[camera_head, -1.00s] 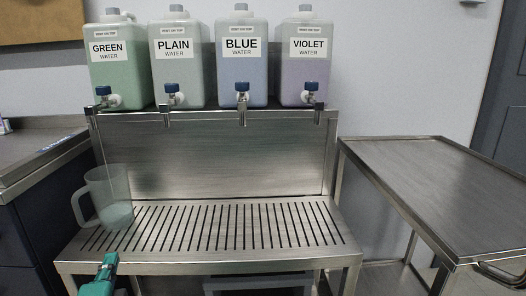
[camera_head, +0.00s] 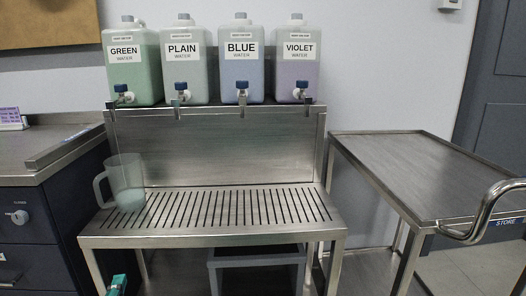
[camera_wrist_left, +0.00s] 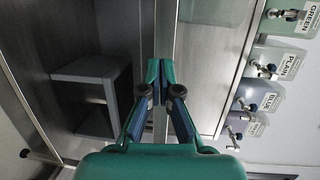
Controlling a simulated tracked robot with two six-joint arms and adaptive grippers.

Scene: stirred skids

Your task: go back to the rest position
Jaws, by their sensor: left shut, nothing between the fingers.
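My left gripper (camera_head: 118,284) shows as a small green tip at the bottom left of the head view, below the front edge of the slotted bench. In the left wrist view my left gripper (camera_wrist_left: 160,68) has its fingertips together with nothing between them. A clear jug (camera_head: 126,183) with a handle and a little pale liquid stands upright at the left end of the slotted bench (camera_head: 225,243), apart from the gripper. My right gripper is in neither view.
Green (camera_head: 133,80), plain (camera_head: 183,80), blue (camera_head: 242,78) and violet (camera_head: 295,78) water containers with taps stand on the shelf. A grey step (camera_head: 257,257) sits under the bench. A steel trolley (camera_head: 415,170) stands right, a counter (camera_head: 45,150) left.

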